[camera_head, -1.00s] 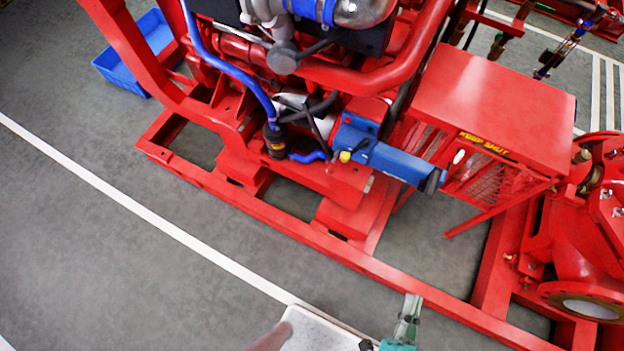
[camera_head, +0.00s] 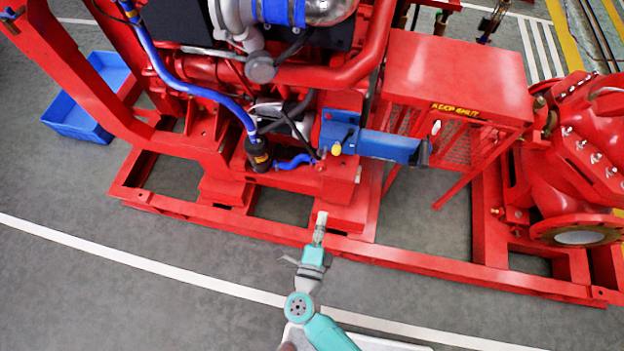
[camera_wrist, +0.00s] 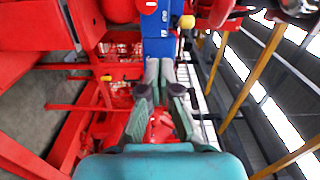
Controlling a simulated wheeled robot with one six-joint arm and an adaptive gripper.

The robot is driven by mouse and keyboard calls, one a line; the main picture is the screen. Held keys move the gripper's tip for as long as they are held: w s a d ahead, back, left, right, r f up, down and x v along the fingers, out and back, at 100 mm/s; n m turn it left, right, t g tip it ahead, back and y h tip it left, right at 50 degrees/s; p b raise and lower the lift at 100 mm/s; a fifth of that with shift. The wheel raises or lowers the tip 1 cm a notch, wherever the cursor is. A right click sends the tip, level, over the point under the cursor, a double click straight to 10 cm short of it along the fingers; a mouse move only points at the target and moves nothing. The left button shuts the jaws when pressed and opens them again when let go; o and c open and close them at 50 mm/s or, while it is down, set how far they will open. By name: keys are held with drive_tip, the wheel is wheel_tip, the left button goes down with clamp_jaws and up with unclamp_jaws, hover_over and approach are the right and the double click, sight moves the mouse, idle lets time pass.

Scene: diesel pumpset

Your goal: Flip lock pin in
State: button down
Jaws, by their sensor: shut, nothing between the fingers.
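A blue lever unit (camera_head: 385,146) is mounted on the side of the red engine and extends right to a dark end. A small yellow knob (camera_head: 336,149) sits on its left part; I cannot tell for certain whether this is the lock pin. My gripper (camera_head: 320,225) is shut and empty, in front of and below the blue unit, over the red base frame in the picture. In the wrist view its fingertips (camera_wrist: 160,66) lie together against the view of the blue unit (camera_wrist: 158,46), with the yellow knob (camera_wrist: 187,22) above right. Contact does not show.
A red guard box (camera_head: 458,85) marked KEEP SHUT stands right of the lever. A black filter (camera_head: 257,156) with blue hoses is left of it. The red base rail (camera_head: 400,262) runs along the front. Grey floor (camera_head: 90,285) in front is clear. A blue bin (camera_head: 75,115) stands at left.

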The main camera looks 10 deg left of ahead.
sight(321, 169)
drive_tip(key=shift+m+g, duration=0.4)
drive_tip(key=a, duration=0.2)
drive_tip(key=a+f, duration=0.1)
drive_tip(key=a, duration=0.1)
drive_tip(key=shift+s+f, duration=0.2)
drive_tip(key=shift+w, duration=0.1)
drive_tip(key=w, duration=1.4)
drive_tip(key=shift+d+f, duration=0.25)
drive_tip(key=shift+d, duration=0.05)
drive_tip(key=w, duration=0.4)
drive_tip(key=shift+w+d, duration=0.1)
drive_tip(key=shift+w, duration=0.15)
